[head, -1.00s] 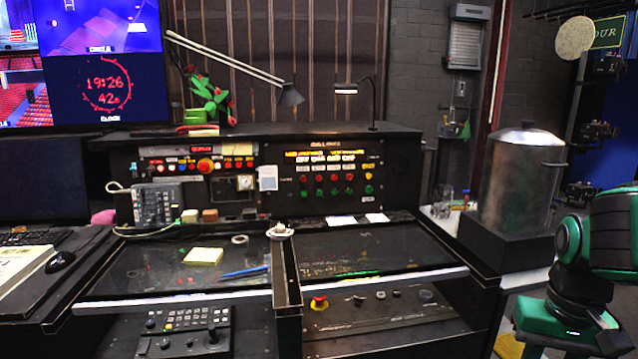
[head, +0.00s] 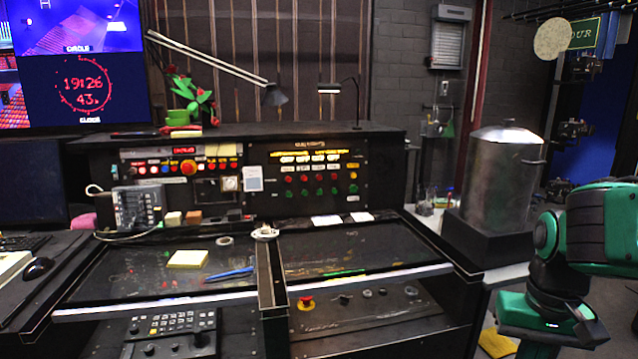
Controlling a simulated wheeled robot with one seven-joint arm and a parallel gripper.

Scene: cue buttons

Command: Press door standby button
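The cue button panel (head: 312,181) stands upright at the back of the console, with rows of red and green round buttons and lit yellow labels. Its labels are too small to read, so I cannot tell which one is the door standby button. A second panel (head: 180,168) to its left holds more small coloured buttons and a larger red one. My gripper is not in view. Only part of my green and black arm shows at the right edge, apart from the console.
A black desk top (head: 350,248) with a raised front edge lies before the panels. A large metal urn (head: 500,180) stands to the right. Two desk lamps rise behind.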

